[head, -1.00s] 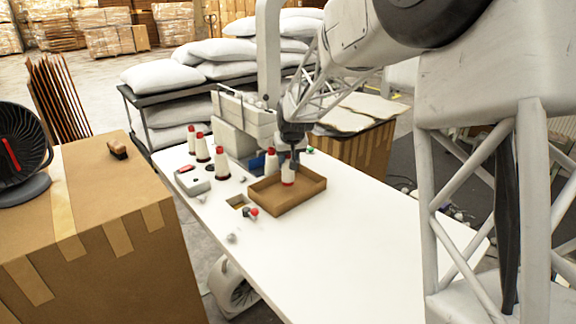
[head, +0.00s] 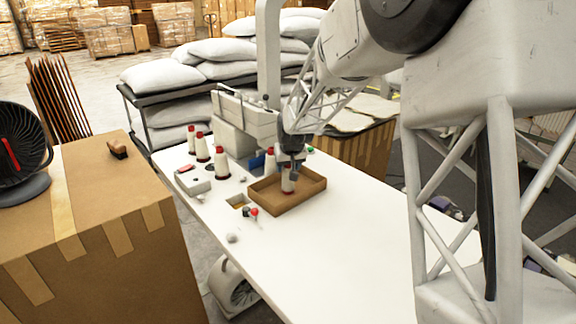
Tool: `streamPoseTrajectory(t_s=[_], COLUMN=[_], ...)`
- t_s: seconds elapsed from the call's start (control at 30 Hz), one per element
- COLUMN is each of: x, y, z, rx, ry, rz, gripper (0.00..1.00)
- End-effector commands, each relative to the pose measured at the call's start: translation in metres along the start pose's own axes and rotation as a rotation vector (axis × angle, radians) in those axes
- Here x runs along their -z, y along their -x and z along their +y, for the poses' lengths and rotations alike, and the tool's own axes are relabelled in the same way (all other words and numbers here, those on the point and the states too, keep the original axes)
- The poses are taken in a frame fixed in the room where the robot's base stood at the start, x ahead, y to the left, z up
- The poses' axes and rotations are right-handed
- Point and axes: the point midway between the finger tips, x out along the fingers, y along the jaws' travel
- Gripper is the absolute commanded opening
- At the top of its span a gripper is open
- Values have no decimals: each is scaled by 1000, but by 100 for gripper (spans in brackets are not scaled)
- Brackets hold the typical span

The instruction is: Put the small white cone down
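The small white cone (head: 288,183) has a reddish lower end and stands roughly upright inside a shallow brown cardboard tray (head: 310,197). My gripper (head: 290,172) points down from above, and its fingers reach around the cone's upper part. It looks shut on the cone. The cone's lower end is at or very close to the tray floor; I cannot tell if it touches. The gripper hides the cone's top.
Several white cones with red tops (head: 221,162) stand left of the tray. One more (head: 270,161) stands behind it, near the white sewing machine (head: 247,115). A grey box (head: 193,180) and small items lie left. The white table (head: 335,245) is clear at front right.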

Motion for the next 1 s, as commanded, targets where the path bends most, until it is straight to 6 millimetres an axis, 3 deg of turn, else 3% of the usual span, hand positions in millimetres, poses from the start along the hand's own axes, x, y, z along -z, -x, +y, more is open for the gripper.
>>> streamPoseTrajectory(t_s=[0.57,1.0], x=[1,2], y=[8,55], z=[0,0], rx=[0,0], ry=[0,0], rz=[0,2], gripper=[59,59])
